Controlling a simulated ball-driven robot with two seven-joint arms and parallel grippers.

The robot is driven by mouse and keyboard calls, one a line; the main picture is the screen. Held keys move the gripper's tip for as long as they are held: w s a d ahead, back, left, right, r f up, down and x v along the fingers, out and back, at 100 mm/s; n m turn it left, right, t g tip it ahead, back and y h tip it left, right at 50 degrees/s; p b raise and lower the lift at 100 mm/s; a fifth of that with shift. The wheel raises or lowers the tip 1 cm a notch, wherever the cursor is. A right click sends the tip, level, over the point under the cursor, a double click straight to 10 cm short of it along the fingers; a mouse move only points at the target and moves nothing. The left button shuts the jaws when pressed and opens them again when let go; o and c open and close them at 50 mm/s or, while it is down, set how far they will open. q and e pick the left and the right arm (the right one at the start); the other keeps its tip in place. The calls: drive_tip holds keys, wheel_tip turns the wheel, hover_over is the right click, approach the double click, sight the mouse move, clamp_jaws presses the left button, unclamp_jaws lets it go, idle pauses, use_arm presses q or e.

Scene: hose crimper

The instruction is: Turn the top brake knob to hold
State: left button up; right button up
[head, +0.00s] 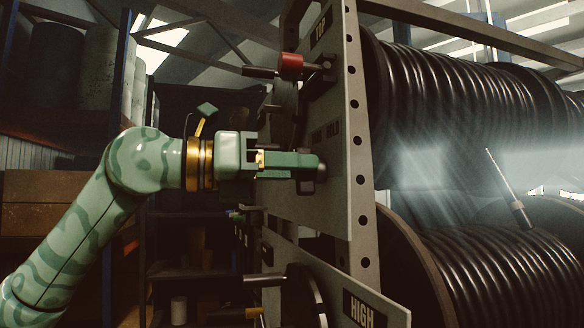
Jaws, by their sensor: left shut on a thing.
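The upright grey panel (347,190) carries a "TOP" label (321,27) high up and a partly covered label reading "HOLD" (332,129) lower down. My left gripper (312,166) comes in from the left, level, just below the "HOLD" label. Its green fingers are shut on a dark knob (321,172) at the panel face. The fingers cover most of the knob, so I cannot tell which way it points. My right gripper is not in view.
A red collar (291,66) on a dark handle sticks out above my gripper. A lower panel with a "HIGH" label (362,309) stands below. Large reels of black hose (480,100) fill the right. Shelves with boxes (60,195) stand at left.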

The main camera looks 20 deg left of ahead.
use_arm(q)
drive_tip(key=shift+s+d+m, duration=0.1)
drive_tip(key=shift+s+m, duration=0.05)
drive_tip(key=shift+m, duration=4.05)
drive_tip(key=o, duration=0.6)
drive_tip(key=b+v, duration=0.4)
drive_tip(key=v, duration=1.2)
drive_tip(key=shift+s, duration=0.15)
